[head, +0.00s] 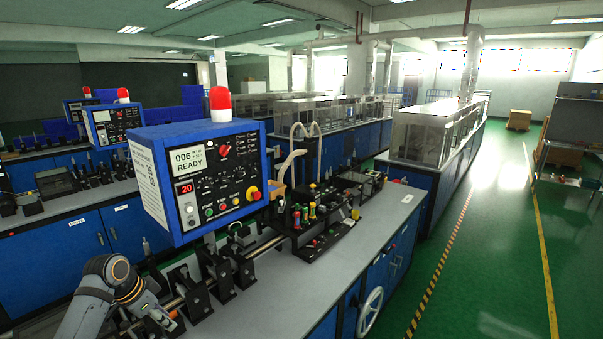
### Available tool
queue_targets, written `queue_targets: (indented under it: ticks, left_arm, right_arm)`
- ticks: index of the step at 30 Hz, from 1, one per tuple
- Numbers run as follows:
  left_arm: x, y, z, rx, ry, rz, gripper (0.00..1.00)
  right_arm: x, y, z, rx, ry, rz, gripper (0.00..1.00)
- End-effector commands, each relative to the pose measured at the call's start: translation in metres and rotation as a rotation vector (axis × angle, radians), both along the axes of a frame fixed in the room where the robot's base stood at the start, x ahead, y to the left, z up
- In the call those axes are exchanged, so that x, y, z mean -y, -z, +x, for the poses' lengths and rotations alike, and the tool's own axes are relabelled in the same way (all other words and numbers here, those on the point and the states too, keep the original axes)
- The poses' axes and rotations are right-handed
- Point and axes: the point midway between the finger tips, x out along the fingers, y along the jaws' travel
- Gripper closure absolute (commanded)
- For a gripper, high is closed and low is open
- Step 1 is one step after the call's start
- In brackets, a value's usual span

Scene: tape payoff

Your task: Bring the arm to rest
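My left arm comes in at the bottom left corner, grey with an orange ring at its wrist joint. My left gripper (172,321) points down and right, low over the near end of the black rail fixtures (222,279) on the bench. Its fingers are small and dark against the fixtures, so I cannot tell whether they are open or touching anything. My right arm and gripper are out of view.
A blue control box (165,220) with a red beacon (220,103) and a "READY" display stands above the rail. Coloured-handled tools (305,214) stand farther along. The grey benchtop (300,285) is clear in front. A white handwheel (370,312) is on the bench's side.

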Motion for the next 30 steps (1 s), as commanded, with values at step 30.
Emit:
queue_targets:
  ticks: [30]
  left_arm:
    - [0.116,0.095,-0.244,-0.003,-0.547,0.089,0.68]
  right_arm:
    - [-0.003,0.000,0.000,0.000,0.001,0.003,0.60]
